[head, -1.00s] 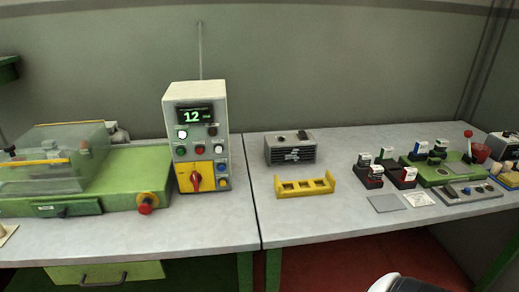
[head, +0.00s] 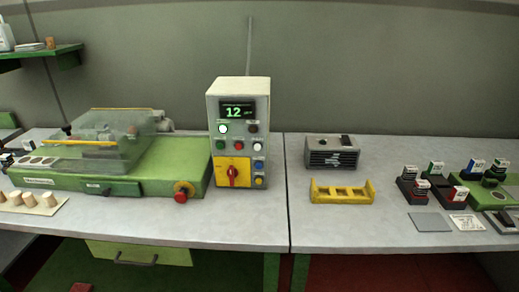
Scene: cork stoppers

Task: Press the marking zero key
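A pale control box (head: 212,112) stands upright on the bench right of the green machine. Below are a lit white button (head: 222,128), a dark button (head: 252,128), a green button (head: 220,144), a red button (head: 238,146), a pale button (head: 257,147), a blue button (head: 258,165) and a yellow button (head: 259,181). A red rotary switch (head: 233,173) sits on a yellow plate. The labels are too small to read, so I cannot tell which is the marking zero key. Neither gripper is in view.
The green machine (head: 155,165) has a clear cover (head: 110,130) and a red stop knob (head: 181,196) in front. Corks (head: 30,200) stand at the left. A yellow rack (head: 342,191), a grey vented box (head: 332,153) and stamps (head: 418,190) are at right. Bench space before the control box is clear.

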